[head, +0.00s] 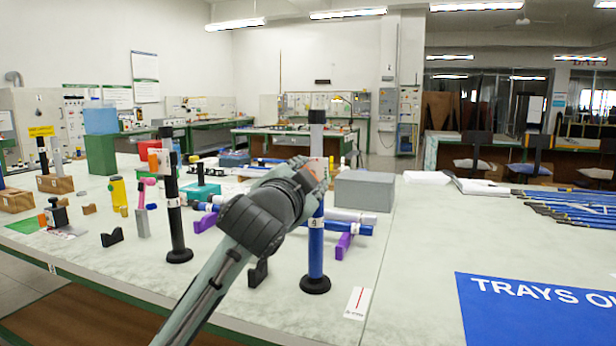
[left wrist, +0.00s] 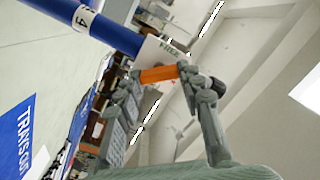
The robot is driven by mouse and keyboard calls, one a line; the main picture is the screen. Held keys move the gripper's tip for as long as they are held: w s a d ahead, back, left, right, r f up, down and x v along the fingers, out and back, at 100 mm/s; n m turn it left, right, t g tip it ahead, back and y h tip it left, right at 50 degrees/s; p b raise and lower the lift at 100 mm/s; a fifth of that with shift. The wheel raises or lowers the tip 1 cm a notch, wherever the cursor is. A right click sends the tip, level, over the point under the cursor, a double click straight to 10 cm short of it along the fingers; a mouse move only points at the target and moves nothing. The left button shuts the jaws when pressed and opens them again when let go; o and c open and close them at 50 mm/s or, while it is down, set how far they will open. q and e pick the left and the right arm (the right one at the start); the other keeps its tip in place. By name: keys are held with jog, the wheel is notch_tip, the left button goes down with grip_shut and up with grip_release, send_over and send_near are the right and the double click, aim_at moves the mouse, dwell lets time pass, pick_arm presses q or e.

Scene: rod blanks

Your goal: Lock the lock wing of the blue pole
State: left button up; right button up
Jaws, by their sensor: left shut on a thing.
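The blue pole (head: 316,250) stands upright on a round black base on the table, with a dark cap on top. Its blue shaft, with a band marked 4, also shows in the left wrist view (left wrist: 115,35). A white collar (left wrist: 158,52) reading FREE sits beside the orange lock wing (left wrist: 158,75). My left gripper (head: 318,172) is at the upper part of the pole and hides much of the collar. In the left wrist view its fingers (left wrist: 160,80) are shut on the orange wing. My right gripper is not in view.
A black pole (head: 174,215) with an orange part stands left of my arm. Blue rods (head: 345,229) lie on purple supports behind the blue pole. A grey box (head: 362,191) is behind right. A blue tray mat (head: 540,310) lies at front right; table between is mostly clear.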

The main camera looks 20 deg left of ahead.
pick_arm(q)
jog(key=m, duration=0.8)
jog(key=shift+f, duration=0.15)
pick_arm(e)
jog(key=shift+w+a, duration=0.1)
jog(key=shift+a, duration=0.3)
pick_arm(q)
jog(key=shift+m, duration=0.3)
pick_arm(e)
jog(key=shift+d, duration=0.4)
pick_arm(q)
jog(key=o, duration=1.2)
jog(key=s, duration=0.7)
jog(key=shift+s+d, duration=0.2)
jog(key=shift+s, duration=0.05)
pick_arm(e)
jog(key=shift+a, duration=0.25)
